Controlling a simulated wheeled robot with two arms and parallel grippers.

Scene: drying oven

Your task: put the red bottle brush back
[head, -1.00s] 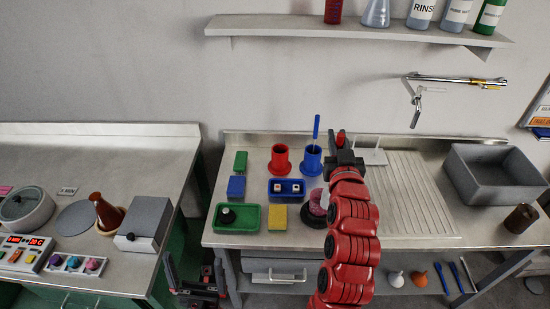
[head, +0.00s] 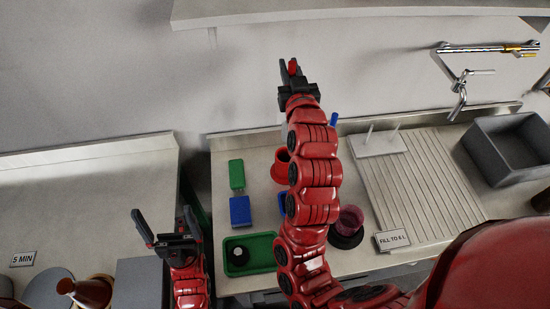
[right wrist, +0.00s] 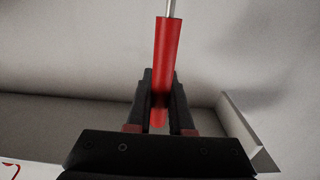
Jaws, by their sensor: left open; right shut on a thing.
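The red bottle brush shows in the right wrist view as a red handle (right wrist: 168,65) with a thin metal rod at its top. My right gripper (right wrist: 160,105) is shut on this handle. In the head view my right gripper (head: 293,75) is raised in front of the wall, with a bit of the red handle (head: 292,67) between its fingers. The red holder (head: 282,165) stands on the counter below, partly hidden by my right arm. My left gripper (head: 165,228) is open and empty, at the lower left in front of the gap between the counters.
A blue handle tip (head: 334,119) shows behind my right arm; its holder is hidden. Green (head: 236,174) and blue (head: 240,210) blocks and a green tray (head: 262,245) lie on the counter. A shelf (head: 340,9) runs above; a drying rack (head: 378,143) and sink (head: 515,150) are right.

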